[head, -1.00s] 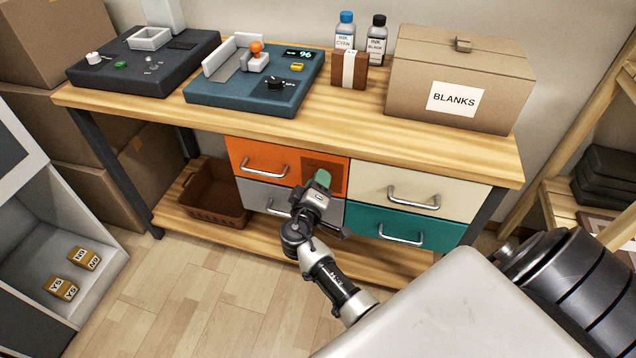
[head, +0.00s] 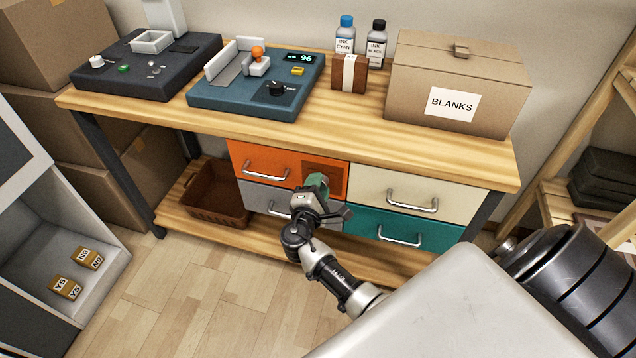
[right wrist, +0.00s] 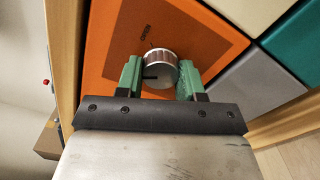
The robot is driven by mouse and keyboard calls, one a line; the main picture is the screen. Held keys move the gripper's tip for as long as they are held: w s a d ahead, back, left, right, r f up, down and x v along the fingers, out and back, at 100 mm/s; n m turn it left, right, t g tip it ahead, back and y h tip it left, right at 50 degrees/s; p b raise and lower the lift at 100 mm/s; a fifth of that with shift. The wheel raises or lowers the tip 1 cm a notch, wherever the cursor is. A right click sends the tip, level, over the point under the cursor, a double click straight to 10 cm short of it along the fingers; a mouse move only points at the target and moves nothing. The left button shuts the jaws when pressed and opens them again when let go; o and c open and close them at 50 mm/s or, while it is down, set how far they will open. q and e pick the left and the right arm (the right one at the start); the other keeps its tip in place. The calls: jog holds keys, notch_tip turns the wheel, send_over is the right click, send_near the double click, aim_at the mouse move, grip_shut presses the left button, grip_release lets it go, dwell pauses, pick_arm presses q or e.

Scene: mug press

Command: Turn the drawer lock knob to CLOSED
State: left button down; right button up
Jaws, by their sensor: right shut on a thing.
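The silver lock knob (right wrist: 160,68) shows in the right wrist view on a darker orange panel (right wrist: 195,38) of the orange drawer (head: 243,152). A dark mark shows on the knob's left side, and small lettering that looks like OPEN is on the panel above it. My right gripper (right wrist: 160,78), with green fingertips, is shut on the knob, one finger on each side. In the head view my right gripper (head: 317,186) is at the orange drawer's lower right and hides the knob. My left gripper is not in view.
A grey drawer (head: 258,197) is below, a cream drawer (head: 450,194) and a teal drawer (head: 440,233) to the right, each with a bar handle. The benchtop (head: 350,123) overhangs them. A brown bin (head: 214,204) stands on the lower shelf. The floor in front is clear.

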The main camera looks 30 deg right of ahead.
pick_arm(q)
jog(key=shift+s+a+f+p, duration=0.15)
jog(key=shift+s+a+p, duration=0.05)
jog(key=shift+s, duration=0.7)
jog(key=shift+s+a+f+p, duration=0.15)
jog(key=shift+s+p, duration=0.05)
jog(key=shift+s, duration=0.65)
pick_arm(e)
jog(key=shift+n, duration=1.2)
jog(key=shift+f, duration=0.1)
jog(key=o, duration=0.9)
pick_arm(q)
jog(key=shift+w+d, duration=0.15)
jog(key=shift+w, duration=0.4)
pick_arm(e)
jog(key=v, duration=1.1)
